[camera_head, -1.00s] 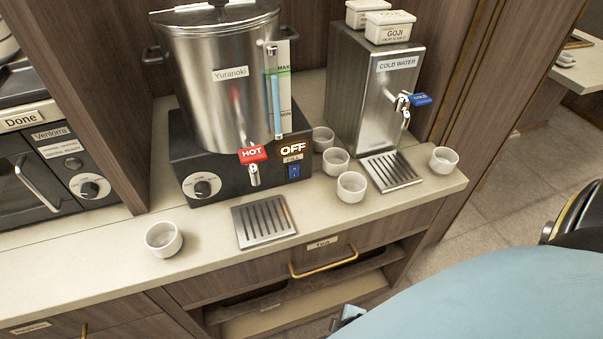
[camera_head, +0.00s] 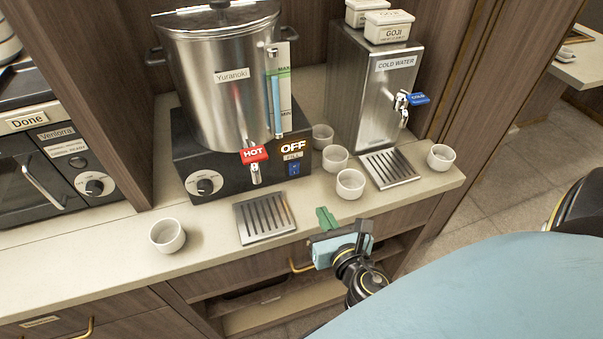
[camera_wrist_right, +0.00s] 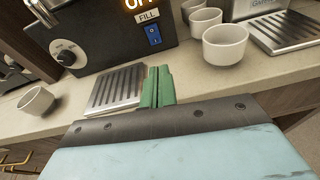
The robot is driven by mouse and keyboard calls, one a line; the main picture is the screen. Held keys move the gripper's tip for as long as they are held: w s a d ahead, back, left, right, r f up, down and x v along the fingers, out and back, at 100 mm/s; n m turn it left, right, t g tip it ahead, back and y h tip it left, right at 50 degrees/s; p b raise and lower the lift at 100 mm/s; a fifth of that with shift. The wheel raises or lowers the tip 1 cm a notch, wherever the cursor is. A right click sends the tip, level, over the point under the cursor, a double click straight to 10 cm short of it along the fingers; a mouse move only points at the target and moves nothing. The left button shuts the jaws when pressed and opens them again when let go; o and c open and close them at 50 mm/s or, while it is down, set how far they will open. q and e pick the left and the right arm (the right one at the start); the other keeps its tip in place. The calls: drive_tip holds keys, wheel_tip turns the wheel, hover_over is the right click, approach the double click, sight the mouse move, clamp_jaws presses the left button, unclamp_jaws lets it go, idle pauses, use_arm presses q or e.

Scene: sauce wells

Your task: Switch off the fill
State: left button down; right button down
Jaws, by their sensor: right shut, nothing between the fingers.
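The blue fill switch (camera_head: 294,169) sits on the black base of the Yuranoki boiler (camera_head: 240,140), below a FILL label and a lit OFF sign (camera_head: 293,147). It also shows in the right wrist view (camera_wrist_right: 153,35), with white marks on its face. My right gripper (camera_head: 325,217) has green fingers, shut and empty, in front of the counter edge, below and to the right of the switch and apart from it. In the right wrist view the fingers (camera_wrist_right: 157,86) point up toward the switch. My left gripper is not in view.
A drip tray (camera_head: 264,218) lies in front of the boiler. Several white cups stand around, one (camera_head: 350,184) right of the switch and one (camera_head: 167,235) at the left. A cold water dispenser (camera_head: 378,85) stands at the right. The counter front between tray and cups is clear.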

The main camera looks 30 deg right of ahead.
sight(297, 167)
drive_tip(key=shift+a+r+n, duration=0.2)
drive_tip(key=shift+n, duration=0.4)
drive_tip(key=x, duration=0.4)
drive_tip(key=r+p+x, duration=0.1)
drive_tip(key=x, duration=0.9)
drive_tip(key=shift+w+r, duration=0.1)
drive_tip(key=shift+r, duration=0.05)
